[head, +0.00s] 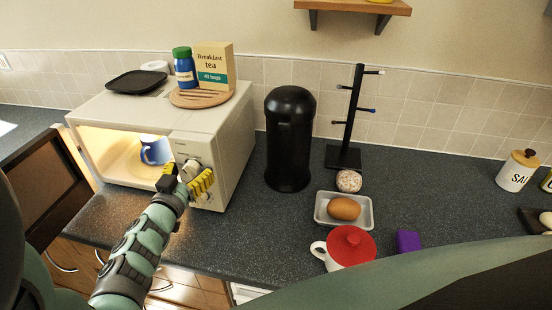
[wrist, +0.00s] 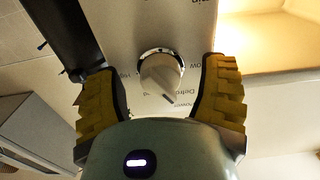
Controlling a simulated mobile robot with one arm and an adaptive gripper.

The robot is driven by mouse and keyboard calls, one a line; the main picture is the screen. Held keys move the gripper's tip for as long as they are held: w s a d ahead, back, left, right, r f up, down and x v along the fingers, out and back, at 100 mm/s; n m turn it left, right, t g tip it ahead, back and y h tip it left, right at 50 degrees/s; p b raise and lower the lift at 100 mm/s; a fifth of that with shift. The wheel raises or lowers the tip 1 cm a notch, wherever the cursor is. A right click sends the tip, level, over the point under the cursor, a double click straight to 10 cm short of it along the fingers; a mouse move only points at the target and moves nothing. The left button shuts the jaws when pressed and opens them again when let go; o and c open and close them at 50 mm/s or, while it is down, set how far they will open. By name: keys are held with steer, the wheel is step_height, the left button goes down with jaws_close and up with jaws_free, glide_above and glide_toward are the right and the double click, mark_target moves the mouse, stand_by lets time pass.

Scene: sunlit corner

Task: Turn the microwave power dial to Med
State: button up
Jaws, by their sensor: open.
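The white microwave (head: 212,135) stands on the counter at the left with its door open and its lit inside showing. Its power dial (wrist: 160,72) is a pale round knob with a raised pointed grip, whose tip points to the lower right in the wrist view. Printed words around the dial are partly cut off or covered; parts of "Low", "Defrost" and "Power" can be read. My gripper (head: 186,181) is at the control panel, open, with one yellow-padded finger on each side of the dial. Gaps show between the fingers and the knob.
A blue mug (head: 155,150) is inside the microwave. The open door (head: 42,185) hangs at the left. A tea box (head: 215,64), a blue jar (head: 184,70) and a dark plate (head: 137,82) are on top. A black canister (head: 289,140) stands to the right.

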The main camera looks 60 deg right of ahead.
steer(key=shift+c, duration=0.4)
steer(key=c, duration=1.1)
steer(key=shift+c, duration=0.2)
steer(key=m+b, duration=0.1)
steer(key=m, duration=0.1)
steer(key=shift+s+f+m, duration=0.1)
steer(key=shift+m, duration=0.2)
steer(key=m+b, duration=0.2)
steer(key=m, duration=0.1)
steer(key=shift+f+m+b, duration=0.1)
steer(key=shift+m+b, duration=0.2)
steer(key=shift+b, duration=0.05)
steer(key=shift+m+b, duration=0.6)
steer(key=shift+m, duration=0.3)
jaws_close()
steer(key=shift+m+b, duration=1.2)
steer(key=shift+m, duration=0.6)
steer(key=shift+r, duration=0.2)
